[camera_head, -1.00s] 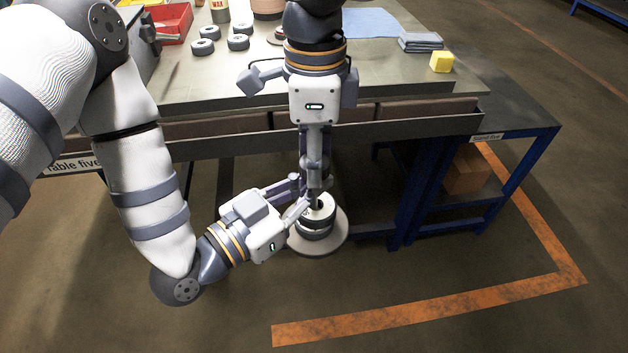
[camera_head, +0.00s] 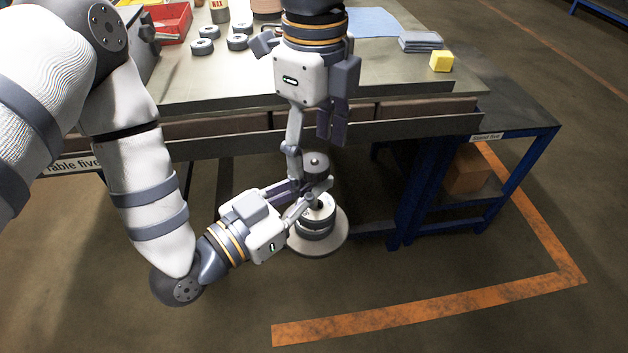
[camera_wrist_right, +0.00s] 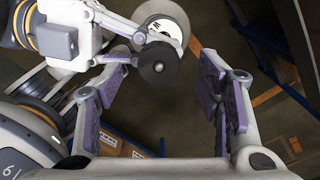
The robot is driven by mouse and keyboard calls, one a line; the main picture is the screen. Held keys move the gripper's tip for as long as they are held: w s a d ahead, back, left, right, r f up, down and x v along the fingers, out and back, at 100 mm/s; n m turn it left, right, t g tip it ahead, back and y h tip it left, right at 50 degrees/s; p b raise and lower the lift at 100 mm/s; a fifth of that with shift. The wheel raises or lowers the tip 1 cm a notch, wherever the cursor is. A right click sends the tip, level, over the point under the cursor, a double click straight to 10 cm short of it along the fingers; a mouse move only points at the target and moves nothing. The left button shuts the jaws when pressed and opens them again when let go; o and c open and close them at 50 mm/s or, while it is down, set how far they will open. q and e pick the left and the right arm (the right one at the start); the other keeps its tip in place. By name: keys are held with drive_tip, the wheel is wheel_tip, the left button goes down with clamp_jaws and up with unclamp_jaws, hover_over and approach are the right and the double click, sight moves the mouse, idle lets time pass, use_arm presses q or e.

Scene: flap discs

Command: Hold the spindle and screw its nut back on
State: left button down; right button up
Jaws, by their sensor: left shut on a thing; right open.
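The spindle (camera_head: 319,222), with a wide grey round base and a short stack of pale and dark discs, is below the table's front edge in the head view. My left gripper (camera_head: 310,189) is shut on the spindle near its top. A dark grey round nut (camera_head: 316,161) with a small centre shows above those fingers; it also shows in the right wrist view (camera_wrist_right: 158,66). I cannot tell whether its thread is engaged. My right gripper (camera_head: 313,146) is open, its fingers spread apart; in the wrist view the nut lies towards the left finger, with nothing gripped.
The table (camera_head: 400,92) behind carries several dark discs (camera_head: 238,42), a red bin (camera_head: 172,22), a blue cloth (camera_head: 369,22), folded grey cloths (camera_head: 420,41) and a yellow block (camera_head: 441,61). A blue-framed stand (camera_head: 515,110) is on the right. Open floor lies in front.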

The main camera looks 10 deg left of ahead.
use_arm(q)
drive_tip(key=shift+r, duration=0.3)
use_arm(e)
wheel_tip(320, 180, up, 10)
drive_tip(key=shift+f, duration=0.15)
